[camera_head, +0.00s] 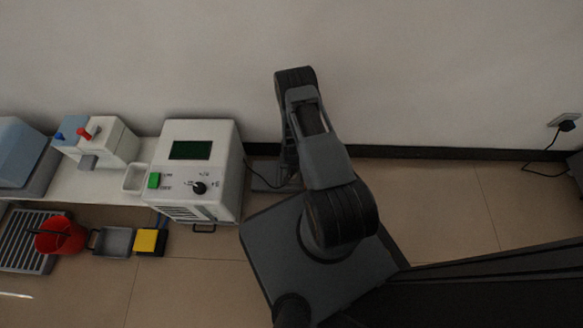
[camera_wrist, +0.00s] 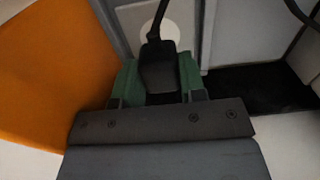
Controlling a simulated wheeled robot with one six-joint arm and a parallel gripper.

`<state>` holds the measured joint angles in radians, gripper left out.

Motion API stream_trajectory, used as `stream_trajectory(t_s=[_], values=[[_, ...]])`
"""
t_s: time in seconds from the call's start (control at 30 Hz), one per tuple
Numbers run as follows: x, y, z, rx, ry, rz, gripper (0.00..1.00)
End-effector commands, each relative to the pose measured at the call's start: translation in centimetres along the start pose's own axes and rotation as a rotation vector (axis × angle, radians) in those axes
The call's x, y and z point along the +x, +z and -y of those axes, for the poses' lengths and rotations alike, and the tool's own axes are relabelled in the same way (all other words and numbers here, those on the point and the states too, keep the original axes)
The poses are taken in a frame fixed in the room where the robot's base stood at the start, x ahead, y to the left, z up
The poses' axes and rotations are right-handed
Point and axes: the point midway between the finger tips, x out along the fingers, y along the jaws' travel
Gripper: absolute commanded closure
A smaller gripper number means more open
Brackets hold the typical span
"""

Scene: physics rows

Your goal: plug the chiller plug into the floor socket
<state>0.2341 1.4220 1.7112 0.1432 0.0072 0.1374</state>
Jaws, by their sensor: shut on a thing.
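In the wrist view my gripper (camera_wrist: 158,92) has green fingertips shut on the black chiller plug (camera_wrist: 158,66). The plug's cable rises from it toward the top of the picture. A pale round face (camera_wrist: 172,36) set in a grey panel shows just behind the plug; I cannot tell whether the plug touches it. In the head view the chiller (camera_head: 190,172) is a white box with a dark green display, and its black cable (camera_head: 258,180) runs right, behind my arm. A grey floor plate (camera_head: 268,172), perhaps the floor socket, is partly hidden by my arm, as are gripper and plug.
An orange surface (camera_wrist: 45,75) fills the wrist view's left. In the head view another black plug (camera_head: 567,126) sits in a wall outlet at far right. A red bucket (camera_head: 61,235) and yellow-topped box (camera_head: 150,241) stand at lower left.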

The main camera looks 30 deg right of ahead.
Motion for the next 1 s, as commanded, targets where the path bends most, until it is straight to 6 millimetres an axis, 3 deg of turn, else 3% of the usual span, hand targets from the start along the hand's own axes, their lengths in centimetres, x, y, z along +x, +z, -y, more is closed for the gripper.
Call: stream_trajectory(t_s=[0.23,1.0], values=[[1.8,0.0,0.0,-0.001,0.000,-0.001,0.83],[1.9,0.0,0.0,-0.001,0.000,0.000,0.83]])
